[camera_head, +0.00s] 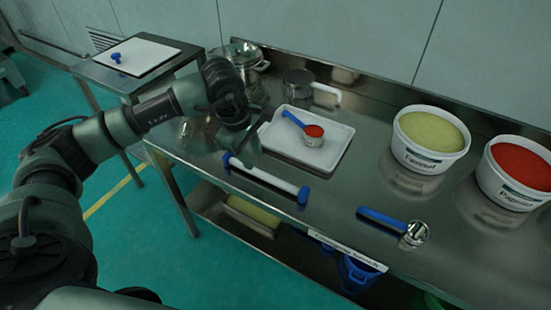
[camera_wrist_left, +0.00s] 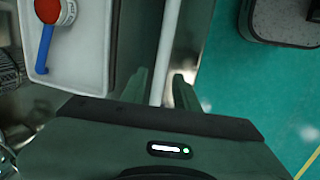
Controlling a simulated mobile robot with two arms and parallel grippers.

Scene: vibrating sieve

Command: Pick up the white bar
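The white bar (camera_head: 265,178) lies along the front edge of the steel table, with blue parts near its ends. My left gripper (camera_head: 243,141) is at the bar's left end in the head view. In the left wrist view the white bar (camera_wrist_left: 168,45) runs down from the top edge to between the two spread fingers of my left gripper (camera_wrist_left: 162,88). There is a visible gap between the bar and the right finger; contact with the left finger is unclear. The gripper is open. My right gripper is not in view.
A white tray (camera_head: 338,158) holding a blue-handled scoop (camera_head: 313,135) of red powder lies just behind the bar. Another blue-handled scoop (camera_head: 413,234) lies to the right. Metal sieve parts (camera_head: 298,83) are behind.

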